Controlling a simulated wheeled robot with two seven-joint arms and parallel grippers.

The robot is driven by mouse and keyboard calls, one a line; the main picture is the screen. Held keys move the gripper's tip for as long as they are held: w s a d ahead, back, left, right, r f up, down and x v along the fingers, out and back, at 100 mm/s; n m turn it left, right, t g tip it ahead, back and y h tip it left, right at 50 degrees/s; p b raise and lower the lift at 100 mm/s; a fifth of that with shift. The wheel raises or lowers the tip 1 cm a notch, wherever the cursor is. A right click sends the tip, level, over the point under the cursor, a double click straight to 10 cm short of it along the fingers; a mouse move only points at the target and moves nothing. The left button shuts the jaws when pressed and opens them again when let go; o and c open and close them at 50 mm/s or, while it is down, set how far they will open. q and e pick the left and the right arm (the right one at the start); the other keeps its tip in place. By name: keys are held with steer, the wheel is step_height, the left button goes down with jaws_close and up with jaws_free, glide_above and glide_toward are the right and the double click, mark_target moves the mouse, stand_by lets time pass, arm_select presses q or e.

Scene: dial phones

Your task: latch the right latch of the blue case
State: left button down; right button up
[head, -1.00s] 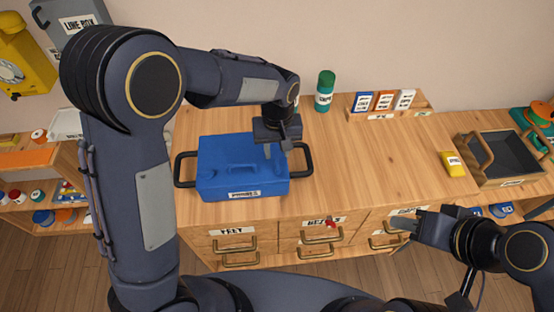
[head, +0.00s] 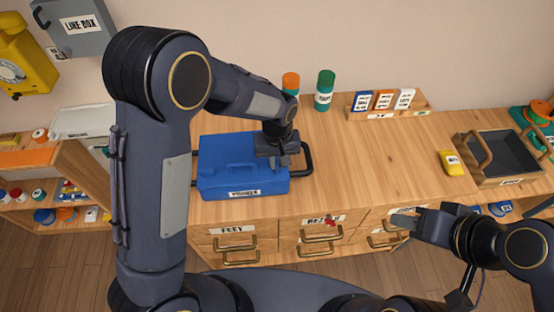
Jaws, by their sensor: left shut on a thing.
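The blue case (head: 225,170) lies on the wooden counter, its lid down and its label on the front. A dark carry handle (head: 308,160) stands at its right side. My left gripper (head: 280,165) points down over the right part of the case, its fingertips at the lid near the front right. It is shut on a small part there, which appears to be the right latch; the fingers hide the latch itself. My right gripper (head: 403,220) is in front of the drawers, away from the case; the gap between its fingers cannot be made out.
A green bottle (head: 325,90) and an orange-capped one (head: 290,84) stand behind the case. A card rack (head: 390,105), a yellow block (head: 452,163) and a dark tray (head: 520,182) are further right. Labelled drawers (head: 325,235) are below.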

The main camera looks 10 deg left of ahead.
arm_select(q)
steer(key=shift+m, duration=0.4)
steer(key=m+b, duration=0.1)
steer(key=m, duration=0.1)
steer(key=shift+m+b, duration=0.4)
steer(key=m+b, duration=0.1)
steer(key=m, duration=0.3)
steer(key=shift+m, duration=0.3)
steer(key=m+b, duration=0.1)
steer(key=m, duration=0.3)
steer(key=shift+m, duration=0.3)
steer(key=m, duration=0.4)
steer(key=shift+m, duration=0.7)
steer(key=c, duration=1.5)
jaws_free()
steer(key=shift+r, duration=0.1)
